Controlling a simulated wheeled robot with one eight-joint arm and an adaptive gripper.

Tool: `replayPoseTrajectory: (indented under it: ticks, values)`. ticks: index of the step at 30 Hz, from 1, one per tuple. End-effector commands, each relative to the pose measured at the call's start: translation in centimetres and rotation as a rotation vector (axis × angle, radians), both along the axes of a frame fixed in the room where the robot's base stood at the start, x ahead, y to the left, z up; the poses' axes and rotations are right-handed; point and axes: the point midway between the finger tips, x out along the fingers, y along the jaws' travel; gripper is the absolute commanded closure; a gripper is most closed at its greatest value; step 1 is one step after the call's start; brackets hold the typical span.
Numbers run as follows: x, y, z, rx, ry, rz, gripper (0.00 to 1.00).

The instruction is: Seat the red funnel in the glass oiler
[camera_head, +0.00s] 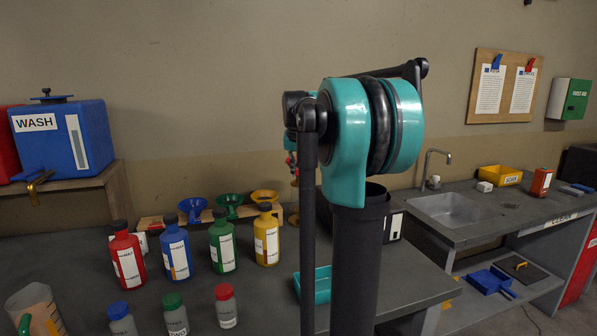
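I cannot make out the red funnel for certain. Small red bits (291,160) show at the left edge of my arm, too small and covered to name. Blue (192,207), green (229,201) and yellow (264,196) funnels sit in a row on a low wooden rack at the back of the bench. I cannot pick out the glass oiler; my arm hides part of the bench. My teal and black arm stands tall in the middle of the view. My gripper does not show clearly, so what it holds is hidden.
Red (126,254), blue (177,251), green (222,243) and yellow (266,237) bottles stand on the dark bench (262,285). Small capped bottles (226,307) and a clear jug (38,308) stand in front. A teal tray (317,283) lies beside my arm. A sink (452,209) is at right.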

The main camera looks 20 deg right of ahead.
Motion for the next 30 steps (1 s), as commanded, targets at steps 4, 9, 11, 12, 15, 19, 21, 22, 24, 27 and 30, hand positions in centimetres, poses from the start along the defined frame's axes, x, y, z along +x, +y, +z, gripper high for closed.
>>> replayPoseTrajectory:
  ticks: [4,9,11,12,15,19,21,22,24,27,30]
  values:
    - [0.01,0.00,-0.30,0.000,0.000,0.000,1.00]
    - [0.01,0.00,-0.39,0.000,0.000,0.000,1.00]
    - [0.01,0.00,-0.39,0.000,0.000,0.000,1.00]
    - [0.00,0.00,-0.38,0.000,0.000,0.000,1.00]
    - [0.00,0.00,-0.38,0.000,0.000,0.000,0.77]
    - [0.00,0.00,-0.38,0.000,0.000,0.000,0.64]
    - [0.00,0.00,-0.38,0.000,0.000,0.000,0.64]
    - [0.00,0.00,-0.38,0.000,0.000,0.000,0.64]
    - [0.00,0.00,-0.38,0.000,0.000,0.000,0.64]
    - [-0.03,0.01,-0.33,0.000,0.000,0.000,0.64]
    - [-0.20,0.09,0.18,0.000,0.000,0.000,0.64]
